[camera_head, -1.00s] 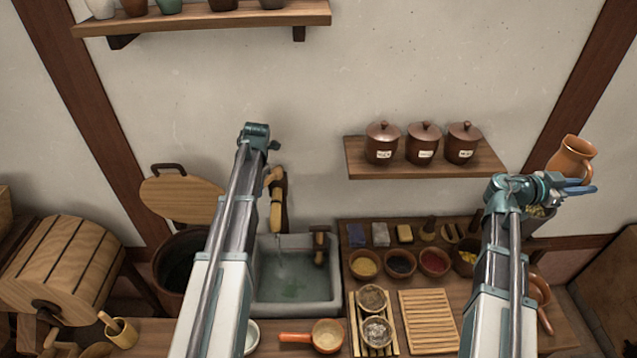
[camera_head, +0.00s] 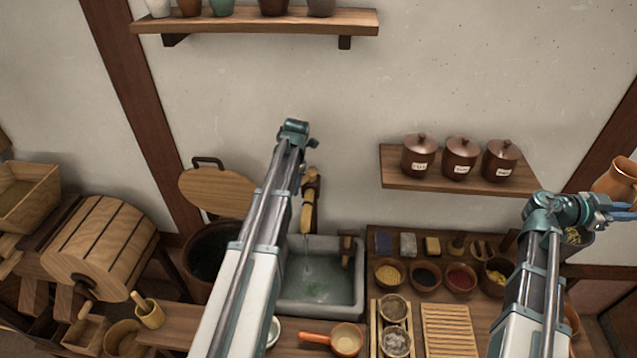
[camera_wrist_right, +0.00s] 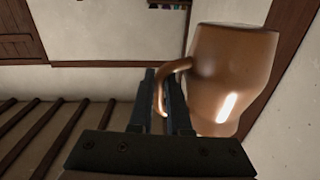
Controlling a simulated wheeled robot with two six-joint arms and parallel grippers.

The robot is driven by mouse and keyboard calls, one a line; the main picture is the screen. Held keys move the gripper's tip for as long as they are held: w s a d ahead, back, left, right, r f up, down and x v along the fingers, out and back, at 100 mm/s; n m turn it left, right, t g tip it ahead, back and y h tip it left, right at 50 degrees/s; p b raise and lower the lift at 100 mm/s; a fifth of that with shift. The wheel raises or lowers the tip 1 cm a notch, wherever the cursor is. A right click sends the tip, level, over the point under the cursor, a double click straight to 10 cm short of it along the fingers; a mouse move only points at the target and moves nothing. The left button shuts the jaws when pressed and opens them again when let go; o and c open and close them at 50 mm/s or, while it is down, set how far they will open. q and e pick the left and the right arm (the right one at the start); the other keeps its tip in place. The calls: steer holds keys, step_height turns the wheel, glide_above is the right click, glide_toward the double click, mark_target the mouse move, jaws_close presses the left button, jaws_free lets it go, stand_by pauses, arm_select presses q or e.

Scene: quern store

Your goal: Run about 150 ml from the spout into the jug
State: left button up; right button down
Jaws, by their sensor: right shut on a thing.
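The bamboo spout (camera_head: 308,212) is on the wall left of centre in the head view, and a thin stream of water runs from it into the stone basin (camera_head: 358,293) below. The orange-brown jug (camera_head: 615,182) is at the right edge, partly cut off. In the right wrist view the jug (camera_wrist_right: 232,75) looks whole, and my right gripper (camera_wrist_right: 162,95) is shut on its handle. The right gripper (camera_head: 625,212) holds the jug raised, well to the right of the spout. My left arm crosses in front of the basin, and its gripper fingers are not clearly visible.
A shelf (camera_head: 455,184) with three lidded jars is on the wall between the spout and the jug. Bowls of powder and a slatted rack (camera_head: 450,330) lie on the counter. A wooden drum (camera_head: 100,245) stands at left. An orange-handled pan (camera_head: 345,338) sits below the basin.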

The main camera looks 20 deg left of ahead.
step_height(320, 180, up, 10)
steer(key=p, duration=0.9)
steer(key=shift+f, duration=0.1)
steer(key=shift+f, duration=0.15)
